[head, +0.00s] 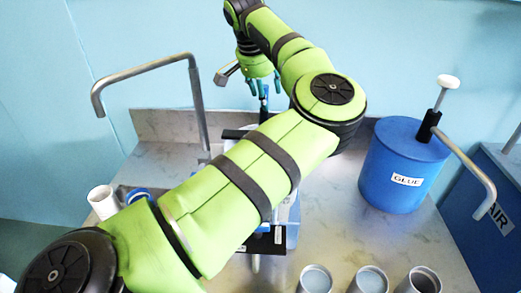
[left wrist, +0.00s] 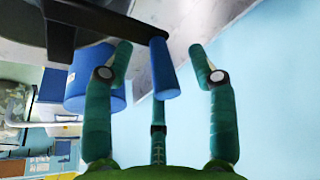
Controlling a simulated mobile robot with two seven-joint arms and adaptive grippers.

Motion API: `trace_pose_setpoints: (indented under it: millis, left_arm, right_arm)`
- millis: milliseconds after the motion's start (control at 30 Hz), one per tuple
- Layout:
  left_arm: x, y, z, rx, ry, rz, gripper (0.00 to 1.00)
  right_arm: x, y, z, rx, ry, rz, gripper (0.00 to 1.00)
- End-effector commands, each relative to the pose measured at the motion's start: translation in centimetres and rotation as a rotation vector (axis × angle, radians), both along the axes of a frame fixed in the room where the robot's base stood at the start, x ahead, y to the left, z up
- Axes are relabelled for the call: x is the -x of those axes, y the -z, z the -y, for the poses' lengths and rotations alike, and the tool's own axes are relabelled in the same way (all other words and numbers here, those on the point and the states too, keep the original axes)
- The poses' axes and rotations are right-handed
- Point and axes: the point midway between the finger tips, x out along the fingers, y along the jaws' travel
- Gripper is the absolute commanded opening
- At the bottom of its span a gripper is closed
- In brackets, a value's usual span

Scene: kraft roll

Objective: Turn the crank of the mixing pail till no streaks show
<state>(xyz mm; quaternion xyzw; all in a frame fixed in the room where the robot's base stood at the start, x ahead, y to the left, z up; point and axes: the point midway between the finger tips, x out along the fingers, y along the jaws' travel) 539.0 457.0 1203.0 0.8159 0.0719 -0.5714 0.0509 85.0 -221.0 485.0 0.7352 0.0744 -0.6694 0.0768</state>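The mixing pail is mostly hidden behind my left arm in the head view; blue and grey parts (head: 291,235) that may belong to it show past the arm. My left gripper (head: 263,98) is beyond the arm's elbow, pointing down. In the left wrist view its two green fingers (left wrist: 162,58) stand apart. A blue cylindrical handle (left wrist: 164,72) on a dark crank arm (left wrist: 95,17) lies between the fingers, with a gap on both sides. The pail's contents and any streaks are hidden. My right gripper is not in view.
A blue glue tub (head: 390,185) with a white-topped pump and bent spout (head: 470,170) stands right. A blue box marked AIR (head: 490,215) is beyond it. Several cups, such as one at front (head: 316,280), stand on the counter. A grey bent pipe (head: 150,72) rises at back left.

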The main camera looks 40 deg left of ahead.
Motion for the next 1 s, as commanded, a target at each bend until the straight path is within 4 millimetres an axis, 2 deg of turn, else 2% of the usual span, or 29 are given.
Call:
trace_pose_setpoints:
  millis: [467,1000]
  left_arm:
    - [0.0,-0.2,0.0,-0.001,0.0,0.001,0.59]
    - [0.0,-5.2,0.0,-0.001,0.001,0.002,0.59]
  right_arm:
    - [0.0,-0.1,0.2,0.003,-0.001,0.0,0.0]
    - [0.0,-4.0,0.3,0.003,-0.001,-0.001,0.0]
